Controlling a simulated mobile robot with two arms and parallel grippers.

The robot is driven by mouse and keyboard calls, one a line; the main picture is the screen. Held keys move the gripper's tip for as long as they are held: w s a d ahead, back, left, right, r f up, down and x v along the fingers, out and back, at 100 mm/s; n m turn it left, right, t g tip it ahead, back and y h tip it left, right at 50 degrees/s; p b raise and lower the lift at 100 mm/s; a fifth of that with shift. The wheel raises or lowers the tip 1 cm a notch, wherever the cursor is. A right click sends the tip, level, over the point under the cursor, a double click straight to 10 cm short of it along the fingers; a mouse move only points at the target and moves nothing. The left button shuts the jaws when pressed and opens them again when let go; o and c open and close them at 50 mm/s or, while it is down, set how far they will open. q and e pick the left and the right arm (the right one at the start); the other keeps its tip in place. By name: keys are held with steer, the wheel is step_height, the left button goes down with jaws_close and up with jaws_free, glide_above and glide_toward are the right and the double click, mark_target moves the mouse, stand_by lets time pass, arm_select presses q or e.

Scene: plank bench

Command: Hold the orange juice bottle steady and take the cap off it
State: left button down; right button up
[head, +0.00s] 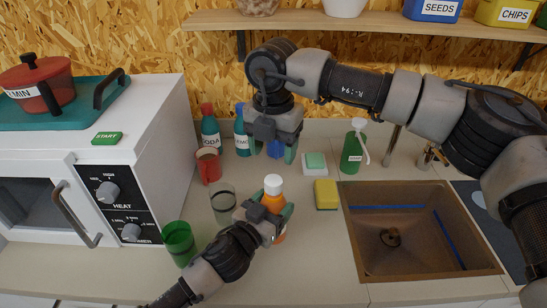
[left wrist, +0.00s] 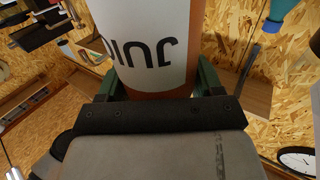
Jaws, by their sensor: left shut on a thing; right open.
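The orange juice bottle (head: 272,204) stands upright on the counter, left of the sink, with its white cap (head: 273,182) on top. My left gripper (head: 277,217) is shut around the bottle's body below the cap. In the left wrist view the bottle (left wrist: 148,45) fills the space between the fingers of my left gripper (left wrist: 155,88), and its label appears upside down. My right gripper (head: 272,147) is open, pointing down, above and behind the bottle in the picture and apart from the cap. A blue thing shows between its fingers; I cannot tell whether it is behind them.
A green cup (head: 179,243) and a clear glass (head: 221,200) stand left of the bottle. A red mug (head: 208,166) and soda bottle (head: 209,128) are behind. A yellow sponge (head: 326,195), green soap bottle (head: 351,155) and sink (head: 360,255) lie right. Front counter is clear.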

mark_target(274, 179)
steer(key=m, duration=0.3)
steer(key=shift+m, duration=0.4)
steer(key=shift+f+m, duration=0.3)
step_height(274, 179, down, 7)
steer(key=shift+f, duration=0.2)
steer(key=shift+c, duration=0.4)
